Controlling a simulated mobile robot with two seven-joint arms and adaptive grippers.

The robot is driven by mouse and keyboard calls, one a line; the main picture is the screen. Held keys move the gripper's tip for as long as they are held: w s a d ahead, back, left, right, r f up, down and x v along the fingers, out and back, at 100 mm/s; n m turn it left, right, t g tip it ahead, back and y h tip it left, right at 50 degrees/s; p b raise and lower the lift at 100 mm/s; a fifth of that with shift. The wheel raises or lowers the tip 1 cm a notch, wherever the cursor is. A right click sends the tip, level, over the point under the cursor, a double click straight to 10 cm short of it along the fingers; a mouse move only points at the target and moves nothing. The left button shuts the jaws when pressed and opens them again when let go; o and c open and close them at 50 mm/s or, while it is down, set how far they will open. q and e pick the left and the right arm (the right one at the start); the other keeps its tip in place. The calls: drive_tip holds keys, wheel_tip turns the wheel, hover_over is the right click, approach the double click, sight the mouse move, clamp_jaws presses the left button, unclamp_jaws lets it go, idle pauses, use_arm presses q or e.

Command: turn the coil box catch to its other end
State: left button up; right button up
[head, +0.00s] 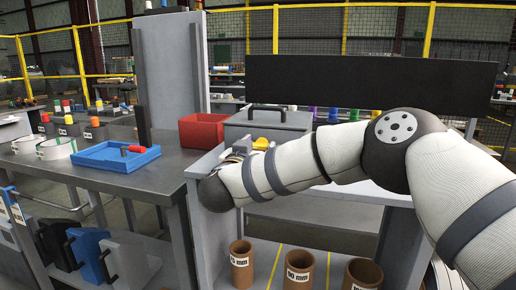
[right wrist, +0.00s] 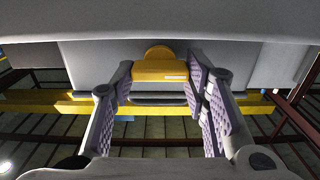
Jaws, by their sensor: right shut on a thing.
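The coil box (head: 270,123) is a grey box with a dark handle on its lid, standing on the grey bench in the head view. Its yellow catch (head: 262,144) shows as a small patch at the front, partly hidden by my right arm. In the right wrist view the catch (right wrist: 160,70) has a rounded knob and a small pale mark, against the grey box face. My right gripper (right wrist: 159,76) is shut on the catch, with a purple-padded finger on each side. In the head view my forearm mostly hides this gripper. My left gripper is out of view.
A red bin (head: 202,130) stands left of the coil box. A blue tray (head: 115,157) with a red-handled tool lies on the left table. Several brown tubes (head: 298,271) stand below the bench. A wide black panel (head: 370,82) rises behind.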

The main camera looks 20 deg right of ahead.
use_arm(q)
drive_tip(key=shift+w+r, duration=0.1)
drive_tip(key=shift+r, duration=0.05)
use_arm(e)
drive_tip(key=shift+r+m, duration=0.1)
drive_tip(key=shift+m, duration=0.2)
drive_tip(key=m+p, duration=0.1)
drive_tip(key=m, duration=0.1)
drive_tip(key=shift+r+m, duration=0.1)
drive_tip(key=shift+m, duration=0.2)
drive_tip(key=m+p, duration=0.1)
drive_tip(key=m, duration=0.3)
drive_tip(key=shift+m, duration=0.3)
drive_tip(key=m, duration=0.5)
drive_tip(key=shift+s+d+f, duration=0.1)
drive_tip(key=shift+f, duration=0.1)
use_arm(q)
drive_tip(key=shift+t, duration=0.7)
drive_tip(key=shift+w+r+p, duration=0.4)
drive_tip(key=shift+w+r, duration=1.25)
use_arm(e)
drive_tip(key=shift+f+m, duration=0.1)
drive_tip(key=shift+m, duration=2.4)
drive_tip(key=o, duration=1.2)
drive_tip(key=shift+c, duration=0.2)
drive_tip(key=shift+f, duration=0.1)
drive_tip(key=shift+f, duration=0.15)
